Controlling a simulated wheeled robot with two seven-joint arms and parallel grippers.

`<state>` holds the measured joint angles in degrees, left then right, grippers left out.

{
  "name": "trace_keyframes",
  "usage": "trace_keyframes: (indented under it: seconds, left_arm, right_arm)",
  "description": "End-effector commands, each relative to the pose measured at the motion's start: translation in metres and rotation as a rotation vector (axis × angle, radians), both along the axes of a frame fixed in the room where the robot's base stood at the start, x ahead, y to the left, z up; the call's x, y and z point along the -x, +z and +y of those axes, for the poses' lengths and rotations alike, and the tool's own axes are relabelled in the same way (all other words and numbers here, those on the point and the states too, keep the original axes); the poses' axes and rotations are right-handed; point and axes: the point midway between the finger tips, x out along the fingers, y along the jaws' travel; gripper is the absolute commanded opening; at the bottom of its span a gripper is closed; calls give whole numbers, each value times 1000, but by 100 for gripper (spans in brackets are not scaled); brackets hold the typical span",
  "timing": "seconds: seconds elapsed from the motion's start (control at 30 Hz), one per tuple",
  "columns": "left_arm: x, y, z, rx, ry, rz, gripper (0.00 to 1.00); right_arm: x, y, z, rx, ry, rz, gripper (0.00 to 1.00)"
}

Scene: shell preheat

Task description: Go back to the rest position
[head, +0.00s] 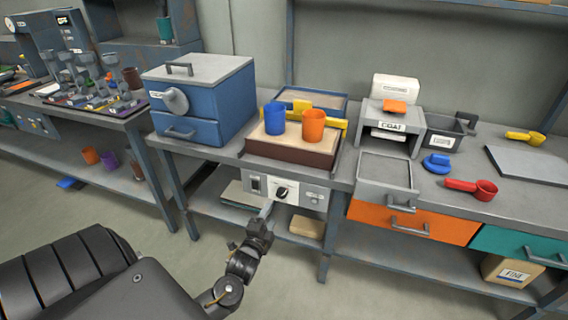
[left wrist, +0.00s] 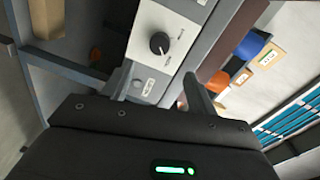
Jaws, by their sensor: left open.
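My left gripper (head: 267,212) is in front of the heater's control panel (head: 310,199), just below and left of its black knob (head: 282,192). In the left wrist view my left gripper (left wrist: 158,86) is open and empty, with its two fingers apart. The black knob (left wrist: 159,43) shows beyond and between the fingers, apart from them. The heater (head: 290,152) has a pale sandy top bed and a dark brown front. A blue cup (head: 274,118) and an orange cup (head: 313,126) stand upright on it. My right gripper is not in view.
A blue box with a grey lid (head: 201,72) stands left of the heater. The COAT station (head: 391,125) and an open grey tray (head: 386,172) are to its right. Red (head: 484,190) and yellow (head: 525,137) scoops lie farther right. A shelf runs below; the floor in front is clear.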

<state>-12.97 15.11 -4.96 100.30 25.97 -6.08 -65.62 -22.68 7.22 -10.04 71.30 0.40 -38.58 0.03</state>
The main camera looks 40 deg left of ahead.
Motion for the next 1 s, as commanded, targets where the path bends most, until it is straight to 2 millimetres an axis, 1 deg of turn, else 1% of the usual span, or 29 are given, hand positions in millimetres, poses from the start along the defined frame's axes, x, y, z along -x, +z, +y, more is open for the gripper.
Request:
trace_keyframes:
  seconds: [0.2, 0.27, 0.33, 0.37, 0.47, 0.5, 0.57, 0.6, 0.67, 0.7, 0.77, 0.8, 0.87, 0.9, 0.97, 1.0]
  left_arm:
    - [0, 0, 0, 0, 0, 1, 58]
    - [1, -4, -1, 9, -1, 10, 58]
    - [3, -18, -3, 38, -4, 38, 58]
    - [6, -28, -4, 59, -4, 59, 58]
    - [22, -77, -13, 171, -3, 162, 58]
    - [33, -102, -19, 230, 2, 217, 58]
    - [56, -143, -28, 328, 19, 303, 58]
    - [74, -169, -35, 395, 36, 364, 58]
    - [106, -207, -45, 492, 72, 454, 58]
    - [128, -229, -53, 555, 99, 512, 58]
    - [166, -259, -64, 647, 149, 596, 58]
    - [192, -277, -72, 704, 189, 652, 58]
    - [233, -300, -83, 784, 253, 731, 58]
    - [260, -312, -91, 832, 297, 779, 58]
    - [298, -326, -100, 894, 362, 845, 58]
    - [322, -333, -106, 930, 407, 883, 58]
  right_arm:
    - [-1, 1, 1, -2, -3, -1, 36]
    - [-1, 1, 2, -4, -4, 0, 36]
    - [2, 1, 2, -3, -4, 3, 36]
    - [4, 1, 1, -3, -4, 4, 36]
    - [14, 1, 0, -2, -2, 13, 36]
    - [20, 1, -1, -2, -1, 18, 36]
    - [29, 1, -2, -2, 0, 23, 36]
    - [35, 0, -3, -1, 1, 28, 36]
    - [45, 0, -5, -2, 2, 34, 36]
    - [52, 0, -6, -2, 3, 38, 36]
    - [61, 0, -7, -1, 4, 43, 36]
    - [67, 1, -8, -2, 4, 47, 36]
    - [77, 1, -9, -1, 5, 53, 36]
    - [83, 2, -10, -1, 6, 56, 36]
    - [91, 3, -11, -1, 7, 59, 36]
    - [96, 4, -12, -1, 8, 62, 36]
